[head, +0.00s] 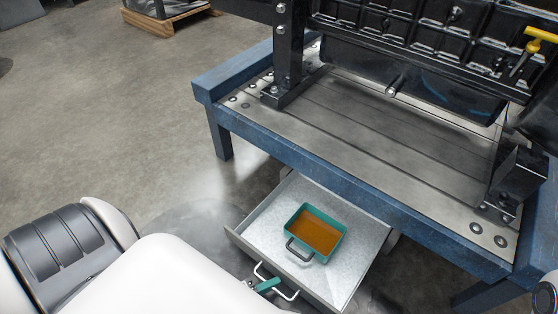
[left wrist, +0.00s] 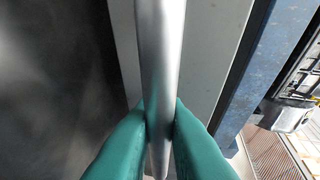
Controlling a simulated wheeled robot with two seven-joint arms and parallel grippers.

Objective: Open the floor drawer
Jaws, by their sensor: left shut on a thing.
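The floor drawer (head: 349,262) is a light metal drawer under the blue workbench, and it stands pulled out. A teal box with a brown inside (head: 314,232) and a dark handle lies in it. My left gripper (head: 267,285) is at the drawer's front, shut on the pale bar handle (head: 289,295). In the left wrist view the teal fingertips (left wrist: 160,125) press on both sides of the silver handle bar (left wrist: 160,45). My left arm hides part of the drawer's front side. My right gripper is not in view.
The blue workbench (head: 300,155) with a metal top carries a dark engine (head: 420,30) on black brackets. A yellow-handled tool (head: 540,36) shows at the upper right. A wooden pallet (head: 165,23) stands at the back. The concrete floor (head: 110,130) at left is clear.

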